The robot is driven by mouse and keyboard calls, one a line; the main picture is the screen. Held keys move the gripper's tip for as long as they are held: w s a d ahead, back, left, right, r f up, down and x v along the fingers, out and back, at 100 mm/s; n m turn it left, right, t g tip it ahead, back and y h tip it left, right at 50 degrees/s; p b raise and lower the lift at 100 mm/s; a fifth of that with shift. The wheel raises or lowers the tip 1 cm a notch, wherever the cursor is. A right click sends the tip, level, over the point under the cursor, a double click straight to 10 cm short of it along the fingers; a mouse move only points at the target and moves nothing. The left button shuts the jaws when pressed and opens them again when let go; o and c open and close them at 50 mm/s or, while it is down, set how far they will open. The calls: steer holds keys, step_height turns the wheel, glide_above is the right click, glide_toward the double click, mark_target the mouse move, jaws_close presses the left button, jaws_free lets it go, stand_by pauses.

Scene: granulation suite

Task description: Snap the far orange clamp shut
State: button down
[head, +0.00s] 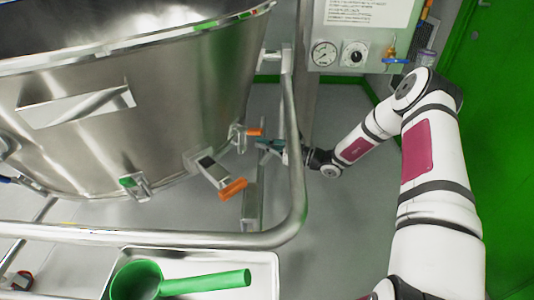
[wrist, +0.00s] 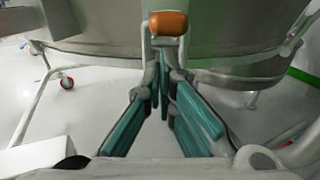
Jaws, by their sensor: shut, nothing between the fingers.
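The far orange clamp (head: 255,132) is on the right side of the big steel vessel (head: 150,125). In the wrist view its orange grip (wrist: 168,24) stands straight ahead, at the end of a metal lever loop, just past my fingertips. My gripper (head: 270,145) is shut and empty, close beside this clamp; in the wrist view the teal fingers (wrist: 162,58) meet just below the orange grip. I cannot tell whether they touch the lever. A nearer orange clamp (head: 232,188) sticks out from the vessel, its lever angled outward.
A steel tube rail (head: 293,150) curves around the vessel between it and my arm. A white tray (head: 262,268) with a green scoop (head: 205,282) is at the front. A gauge panel (head: 360,35) stands behind. Floor to the right is clear.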

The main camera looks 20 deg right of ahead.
steer(key=shift+r, duration=0.25)
